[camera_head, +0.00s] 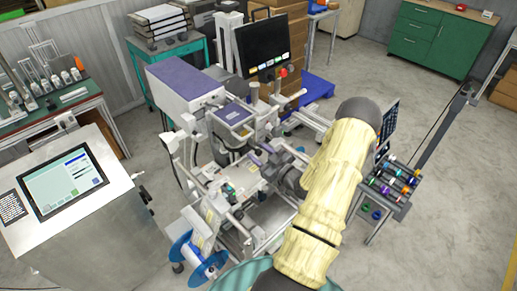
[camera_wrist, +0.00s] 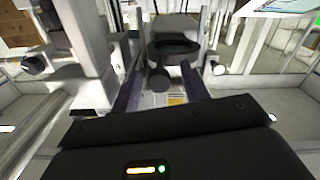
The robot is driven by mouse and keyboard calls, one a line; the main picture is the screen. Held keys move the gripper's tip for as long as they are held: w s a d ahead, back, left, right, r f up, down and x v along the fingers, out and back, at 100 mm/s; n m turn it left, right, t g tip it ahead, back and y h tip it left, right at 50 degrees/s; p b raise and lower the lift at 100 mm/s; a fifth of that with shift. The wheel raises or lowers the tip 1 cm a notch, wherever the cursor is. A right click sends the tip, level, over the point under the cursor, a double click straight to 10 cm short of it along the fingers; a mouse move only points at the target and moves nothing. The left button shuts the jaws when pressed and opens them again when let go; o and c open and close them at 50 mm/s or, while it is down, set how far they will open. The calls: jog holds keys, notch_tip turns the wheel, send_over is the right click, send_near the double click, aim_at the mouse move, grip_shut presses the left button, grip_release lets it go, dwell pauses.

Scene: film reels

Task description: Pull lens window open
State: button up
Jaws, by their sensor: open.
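The grey and white machine with a purple-topped housing (camera_head: 232,113) stands in the middle of the head view. I cannot pick out its lens window for sure. In the wrist view a dark round part (camera_wrist: 175,47), possibly the lens area, sits ahead of my gripper (camera_wrist: 162,88), with a small dark knob (camera_wrist: 158,78) below it. My gripper's two dark fingers stand apart on either side of the knob, and nothing appears held. I cannot tell whether they touch anything.
A grey console with a screen (camera_head: 65,181) stands at the left. A blue reel (camera_head: 196,262) is at the machine's front. A rack of coloured items (camera_head: 391,184) stands right of my arm. A black monitor (camera_head: 262,46) is behind.

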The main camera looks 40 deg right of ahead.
jog(key=shift+w, duration=0.4)
